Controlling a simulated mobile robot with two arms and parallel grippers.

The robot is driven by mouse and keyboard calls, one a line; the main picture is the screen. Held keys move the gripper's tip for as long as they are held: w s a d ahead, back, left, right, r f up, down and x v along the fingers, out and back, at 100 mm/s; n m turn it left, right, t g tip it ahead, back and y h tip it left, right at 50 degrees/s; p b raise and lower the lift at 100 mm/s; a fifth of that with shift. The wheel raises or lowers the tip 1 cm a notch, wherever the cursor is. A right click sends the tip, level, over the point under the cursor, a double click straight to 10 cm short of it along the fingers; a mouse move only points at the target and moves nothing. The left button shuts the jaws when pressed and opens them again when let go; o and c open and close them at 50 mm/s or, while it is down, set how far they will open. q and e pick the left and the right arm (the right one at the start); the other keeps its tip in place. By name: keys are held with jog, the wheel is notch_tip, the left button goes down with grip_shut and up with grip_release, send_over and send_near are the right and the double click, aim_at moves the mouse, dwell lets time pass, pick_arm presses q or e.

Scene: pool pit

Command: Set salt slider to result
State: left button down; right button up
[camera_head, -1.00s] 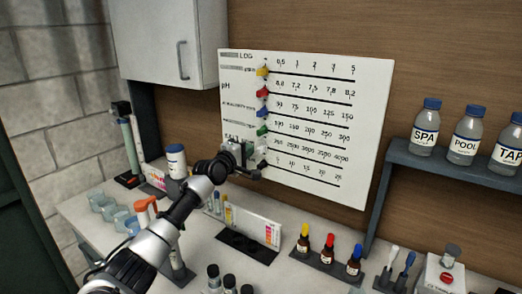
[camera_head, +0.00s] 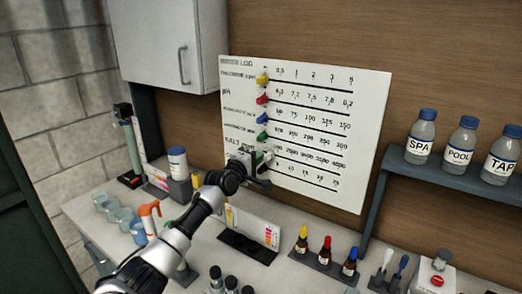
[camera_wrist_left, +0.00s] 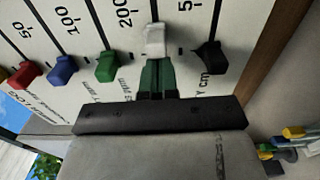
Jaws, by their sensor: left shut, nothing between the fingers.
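The white log board (camera_head: 365,110) hangs on the wood wall with rows of printed scales. The white slider (camera_wrist_left: 155,40), in the salt row, is near the low, left end of its scale. My left gripper (camera_head: 262,160) is at the lower left of the board. In the left wrist view its dark green fingers (camera_wrist_left: 157,75) are shut together, with their tips right at the white slider and nothing between them. Whether they touch it I cannot tell. The gripper partly hides the slider in the head view. My right gripper is not in view.
Yellow (camera_head: 262,78), red (camera_head: 262,99), blue (camera_head: 262,118) and green (camera_head: 262,136) sliders sit above, and a black slider (camera_wrist_left: 211,56) below. Dropper bottles (camera_head: 326,252) and a strip card (camera_head: 255,228) stand on the counter below. Labelled bottles (camera_head: 460,143) stand on the right shelf.

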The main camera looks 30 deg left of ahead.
pick_arm(q)
jog(key=shift+s+d+r+p, duration=0.1)
jog(key=shift+d+p, duration=0.75)
jog(key=shift+p, duration=0.15)
jog(key=shift+a+b, duration=0.75)
jog(key=shift+b, duration=0.15)
jog(key=s+p, duration=0.5)
jog(key=s, duration=0.2)
jog(key=shift+a, duration=0.25)
